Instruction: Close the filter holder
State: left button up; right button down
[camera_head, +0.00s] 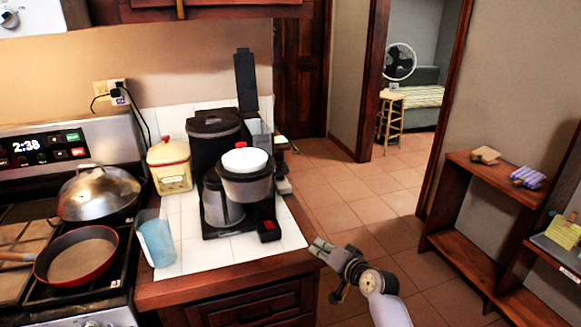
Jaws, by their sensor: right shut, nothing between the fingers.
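The black coffee maker (212,135) stands on the white tiled counter top. Its filter holder (245,188) is swung out to the front right, with a white paper filter (245,161) in its top. A glass carafe (220,208) stands on the machine's base, partly hidden by the filter holder. A tall black lid (246,80) stands upright at the back. My right gripper (319,245) is shut and empty, off the counter's right front corner, to the right of and apart from the filter holder. My left gripper is not in view.
A cream canister (169,167) stands left of the machine, and a blue cup (157,242) at the counter's front left. The stove holds a red pan (78,256) and a lidded pot (98,193). Tiled floor lies open right of the counter, up to a wooden shelf (464,220).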

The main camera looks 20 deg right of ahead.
jog(key=w+d+r+m+t+y, duration=0.1)
jog(key=w+r+t, duration=0.1)
jog(key=r, duration=0.9)
jog(key=w+d+r+m+t+y, duration=0.1)
jog(key=r+t, duration=0.2)
jog(key=r, duration=0.9)
jog(key=f+p+x, duration=0.1)
jog(key=x, duration=0.9)
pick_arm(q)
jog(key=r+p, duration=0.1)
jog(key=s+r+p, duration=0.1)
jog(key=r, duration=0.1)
pick_arm(e)
jog(key=s+a, duration=0.1)
jog(key=s+a+f, duration=0.1)
jog(key=shift+a+f, duration=0.15)
jog(key=shift+a, duration=0.15)
jog(key=shift+w+f, duration=0.1)
